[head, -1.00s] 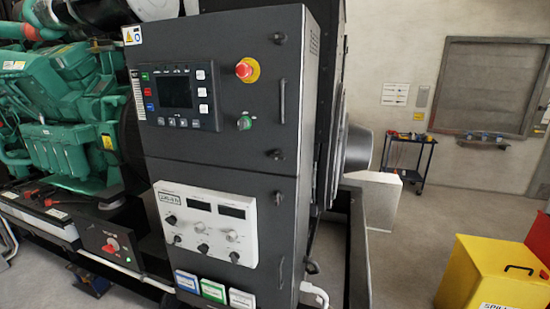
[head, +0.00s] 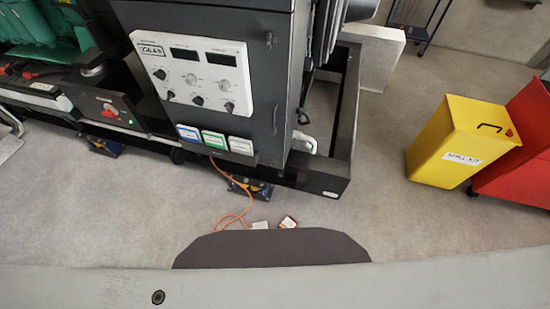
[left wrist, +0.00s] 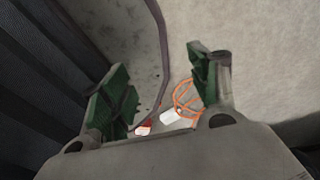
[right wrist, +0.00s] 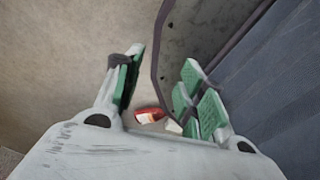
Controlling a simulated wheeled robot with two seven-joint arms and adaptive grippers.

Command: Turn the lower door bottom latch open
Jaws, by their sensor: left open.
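The lower door (head: 256,120) of the dark control cabinet shows in the head view, with a white instrument panel (head: 190,75) on it. Its top latch (head: 271,40) and a vertical handle (head: 275,120) are on the right edge. The bottom latch is too small and dark to make out near the lower right corner. The door looks shut. My left gripper (left wrist: 165,88) and right gripper (right wrist: 165,90) are open and empty, above the floor in their wrist views. Neither shows in the head view, and neither wrist view shows the door.
A low black frame (head: 335,184) juts out right of the cabinet. An orange cable (head: 240,214) and small red and white items (head: 288,222) lie on the floor in front. A yellow spill kit bin (head: 450,140) and a red bin (head: 520,150) stand right. Open floor lies between.

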